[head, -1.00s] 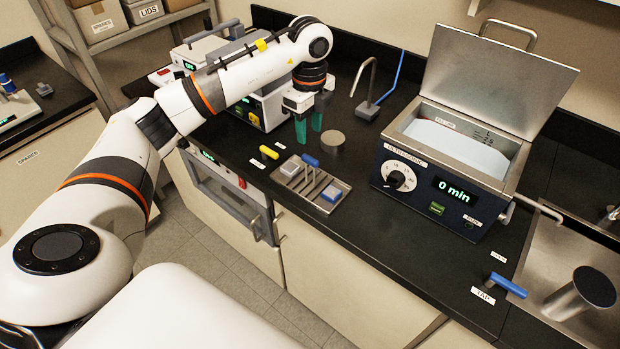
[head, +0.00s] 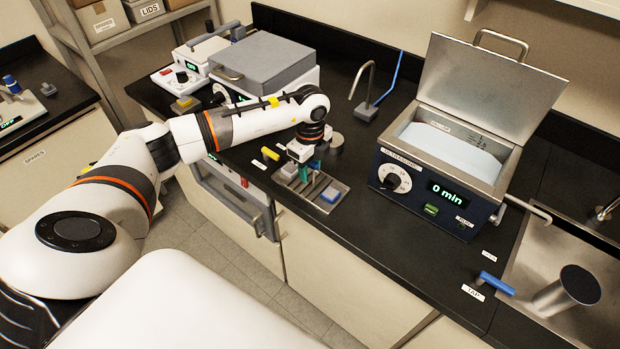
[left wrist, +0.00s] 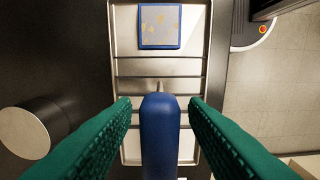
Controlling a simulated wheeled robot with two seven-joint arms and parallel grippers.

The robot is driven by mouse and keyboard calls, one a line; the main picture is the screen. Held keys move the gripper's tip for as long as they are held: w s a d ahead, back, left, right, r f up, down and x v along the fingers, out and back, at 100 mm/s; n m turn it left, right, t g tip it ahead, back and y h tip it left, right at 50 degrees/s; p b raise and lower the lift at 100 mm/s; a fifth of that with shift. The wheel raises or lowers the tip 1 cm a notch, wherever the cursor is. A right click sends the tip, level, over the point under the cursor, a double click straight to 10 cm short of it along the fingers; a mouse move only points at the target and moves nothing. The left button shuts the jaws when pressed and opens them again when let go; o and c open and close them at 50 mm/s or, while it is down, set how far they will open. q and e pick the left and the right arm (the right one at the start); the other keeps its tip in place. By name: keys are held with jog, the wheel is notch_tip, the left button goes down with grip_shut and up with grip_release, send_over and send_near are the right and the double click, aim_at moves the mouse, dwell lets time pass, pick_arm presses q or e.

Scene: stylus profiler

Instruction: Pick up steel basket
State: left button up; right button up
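The steel basket (head: 307,192) is a shallow metal tray with upright dividers, lying on the black counter left of the ultrasonic bath. A blue-edged grey block (head: 330,195) sits at its right end; it also shows in the left wrist view (left wrist: 159,27). In the left wrist view, the basket's blue handle (left wrist: 160,140) stands between the green fingers of my left gripper (left wrist: 160,106), with a gap on each side. My left gripper (head: 308,172) is open, low over the basket in the head view, and hides part of it. My right gripper is not in view.
The ultrasonic bath (head: 400,205) stands to the right, lid open, liquid inside, display at 0 min. A blue tap lever (head: 497,284) and sink lie farther right. A round grey disc (head: 336,140) and a yellow-handled item (head: 270,153) are near the basket.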

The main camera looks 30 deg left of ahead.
pick_arm(q)
jog(key=shift+c, duration=0.2)
grip_shut()
notch_tip(320, 180, up, 9)
jog(key=b, duration=0.2)
jog(key=shift+b, duration=0.4)
jog(key=shift+r, duration=0.55)
jog(key=c, duration=0.6)
grip_release()
jog(key=shift+c, duration=0.2)
grip_shut()
